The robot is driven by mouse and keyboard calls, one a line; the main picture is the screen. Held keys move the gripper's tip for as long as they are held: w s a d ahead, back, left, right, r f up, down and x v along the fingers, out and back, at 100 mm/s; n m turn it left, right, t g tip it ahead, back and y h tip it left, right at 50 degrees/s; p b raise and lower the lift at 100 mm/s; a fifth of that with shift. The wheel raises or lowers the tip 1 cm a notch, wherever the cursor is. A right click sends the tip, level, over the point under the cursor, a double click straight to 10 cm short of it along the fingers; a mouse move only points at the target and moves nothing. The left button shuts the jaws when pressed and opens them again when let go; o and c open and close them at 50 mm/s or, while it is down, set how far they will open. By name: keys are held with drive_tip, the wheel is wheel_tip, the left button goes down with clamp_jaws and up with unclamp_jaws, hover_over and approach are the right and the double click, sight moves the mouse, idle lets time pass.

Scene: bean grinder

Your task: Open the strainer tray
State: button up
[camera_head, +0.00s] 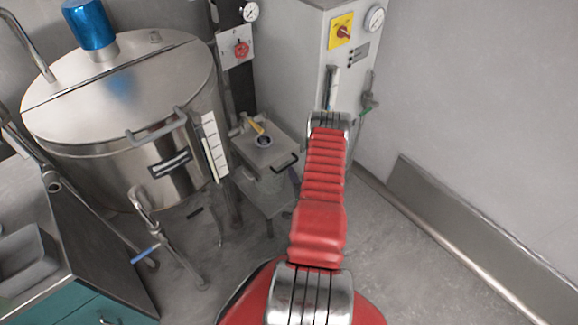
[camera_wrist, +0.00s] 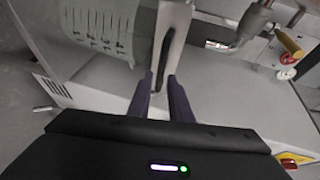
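A small grey metal unit (camera_head: 266,152) with a round opening on top stands between the large steel vat and the grey cabinet in the head view. A black handle (camera_head: 287,162) is on its front right; I take this to be the strainer tray's handle, but cannot be sure. My gripper (camera_wrist: 161,78) shows in the wrist view with its two dark purple fingers apart. A pale upright piece with a dark strip (camera_wrist: 166,76) shows between and beyond the fingertips; contact cannot be told.
A large steel vat (camera_head: 130,95) with a blue cap stands left. A grey cabinet (camera_head: 290,60) with a yellow switch plate (camera_head: 340,31) stands behind my arm. Pipes with a blue-handled valve (camera_head: 146,252) are front left. The floor at right is clear.

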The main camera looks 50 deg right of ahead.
drive_tip(key=x, duration=0.6)
drive_tip(key=shift+c, duration=0.3)
drive_tip(key=shift+f, duration=0.1)
clamp_jaws()
